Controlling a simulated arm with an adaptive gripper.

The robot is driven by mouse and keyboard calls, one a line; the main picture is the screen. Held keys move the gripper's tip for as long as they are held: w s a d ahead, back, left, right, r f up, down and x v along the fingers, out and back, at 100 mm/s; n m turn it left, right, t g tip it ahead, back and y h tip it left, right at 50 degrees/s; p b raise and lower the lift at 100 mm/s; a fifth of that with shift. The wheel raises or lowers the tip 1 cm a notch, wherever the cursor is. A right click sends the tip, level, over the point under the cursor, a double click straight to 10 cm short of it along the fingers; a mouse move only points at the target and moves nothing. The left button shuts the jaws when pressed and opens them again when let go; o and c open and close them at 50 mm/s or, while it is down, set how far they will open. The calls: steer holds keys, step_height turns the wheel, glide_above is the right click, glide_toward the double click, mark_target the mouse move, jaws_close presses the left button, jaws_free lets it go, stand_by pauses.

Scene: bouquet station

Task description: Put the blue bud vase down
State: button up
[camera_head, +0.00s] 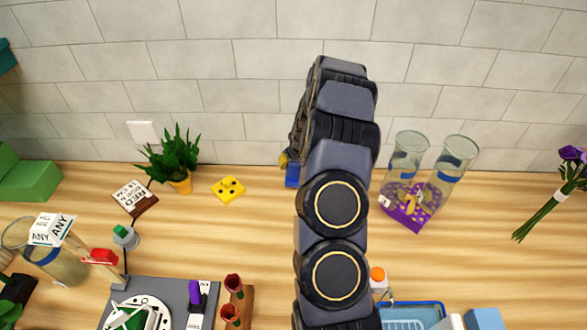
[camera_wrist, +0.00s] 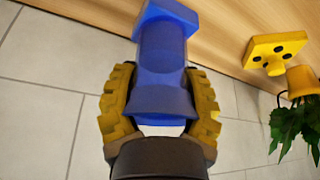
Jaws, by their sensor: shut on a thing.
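The blue bud vase (camera_wrist: 163,60) is between the yellow fingers of my gripper (camera_wrist: 158,78) in the wrist view. My gripper is shut on its middle, one finger on each side. In the head view only a small blue piece of the vase (camera_head: 292,176) and a bit of yellow finger show left of my arm, near the back wall. My arm hides the rest. I cannot tell whether the vase touches the wooden table (camera_head: 255,235).
A yellow block with dark holes (camera_head: 228,189) and a potted plant (camera_head: 180,182) stand left of the vase. The tiled wall (camera_head: 240,95) is close behind. Bare table lies in front of the yellow block.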

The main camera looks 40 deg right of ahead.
mark_target(293, 170)
steer(key=shift+f, duration=1.35)
steer(key=shift+f, duration=0.1)
steer(key=o, duration=1.1)
steer(key=v, duration=1.2)
steer(key=shift+a, duration=0.1)
steer(key=s+a+r+n+g+y, duration=0.1)
steer(key=s+a+r, duration=0.1)
steer(key=a+r, duration=0.35)
steer(key=s+a+r+n+g+y, duration=0.1)
steer(key=s+a+r, duration=0.15)
steer(key=a, duration=0.65)
steer(key=s+a+r+n+g, duration=0.1)
steer(key=s+a+r, duration=0.2)
steer(key=a, duration=0.4)
steer(key=s+a+r+g, duration=0.1)
steer(key=s+a, duration=0.2)
steer(key=s, duration=0.3)
steer(key=s+a+r+n+g, duration=0.1)
steer(key=s+a, duration=0.1)
steer(key=s, duration=0.3)
steer(key=s+a+r+g, duration=0.1)
steer(key=s+a, duration=0.2)
steer(key=s, duration=0.3)
steer(key=shift+s+a+r, duration=0.2)
steer(key=shift+s+a, duration=0.15)
